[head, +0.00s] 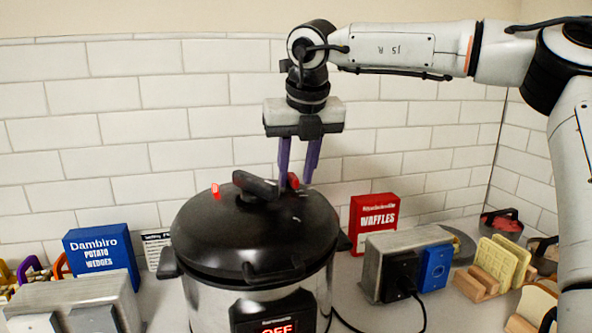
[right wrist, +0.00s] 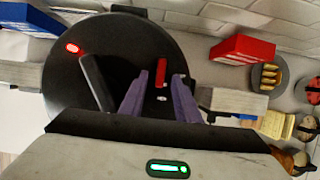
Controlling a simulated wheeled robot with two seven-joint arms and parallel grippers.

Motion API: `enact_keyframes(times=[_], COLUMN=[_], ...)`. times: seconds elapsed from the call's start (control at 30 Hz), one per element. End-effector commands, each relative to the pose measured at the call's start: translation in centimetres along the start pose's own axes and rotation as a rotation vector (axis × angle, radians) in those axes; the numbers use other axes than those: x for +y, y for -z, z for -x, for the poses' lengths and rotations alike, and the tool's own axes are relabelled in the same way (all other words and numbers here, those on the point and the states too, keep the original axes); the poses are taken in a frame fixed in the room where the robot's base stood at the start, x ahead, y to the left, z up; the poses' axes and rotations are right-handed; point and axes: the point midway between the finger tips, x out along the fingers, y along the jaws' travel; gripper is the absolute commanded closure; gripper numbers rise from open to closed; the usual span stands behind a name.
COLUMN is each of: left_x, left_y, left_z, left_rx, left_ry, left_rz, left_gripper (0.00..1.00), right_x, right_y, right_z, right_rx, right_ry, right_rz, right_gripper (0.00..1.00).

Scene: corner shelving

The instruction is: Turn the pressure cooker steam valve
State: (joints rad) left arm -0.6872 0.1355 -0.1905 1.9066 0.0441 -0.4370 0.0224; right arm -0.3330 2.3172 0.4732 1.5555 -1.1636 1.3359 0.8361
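The pressure cooker (head: 252,235) stands on the counter, with a black lid, a steel body and a lit "OFF" display. A small red valve piece (head: 293,180) sits on the lid, to the right of the black lid handle (head: 255,185). My right gripper (head: 295,187) points down over the lid with purple fingers apart. In the right wrist view the red valve piece (right wrist: 161,72) shows between the fingertips (right wrist: 158,78), with gaps at both sides. Another red spot (right wrist: 72,48) lies near the lid's edge. Whether the fingertips touch the lid is unclear. My left gripper is out of view.
A red waffles box (head: 373,222) and a toaster (head: 405,262) with a black cord stand right of the cooker. A blue potato wedges box (head: 103,252) and another toaster (head: 75,302) stand left. A white tiled wall (head: 150,125) is behind.

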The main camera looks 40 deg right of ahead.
Motion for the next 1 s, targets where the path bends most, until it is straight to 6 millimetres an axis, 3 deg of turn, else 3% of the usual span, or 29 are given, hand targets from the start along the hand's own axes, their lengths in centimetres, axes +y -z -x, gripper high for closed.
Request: enact_keyframes(times=[0.17,0.33,0.67,1.0], left_x=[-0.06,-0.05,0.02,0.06], left_y=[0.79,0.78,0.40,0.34], left_z=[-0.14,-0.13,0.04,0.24], left_rx=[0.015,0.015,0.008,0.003], left_ry=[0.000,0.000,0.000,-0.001], left_rz=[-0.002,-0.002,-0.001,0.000], left_gripper=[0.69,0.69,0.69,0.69], right_x=[0.00,0.00,-0.12,-0.91], right_y=[0.00,0.00,-0.01,-0.12], right_z=[0.00,0.02,0.07,0.07], right_rx=[0.000,0.000,0.000,0.000], right_ry=[0.000,0.000,-0.010,-0.088], right_rz=[0.000,0.000,0.021,0.199], right_gripper=[0.72,1.00,1.00,1.00])
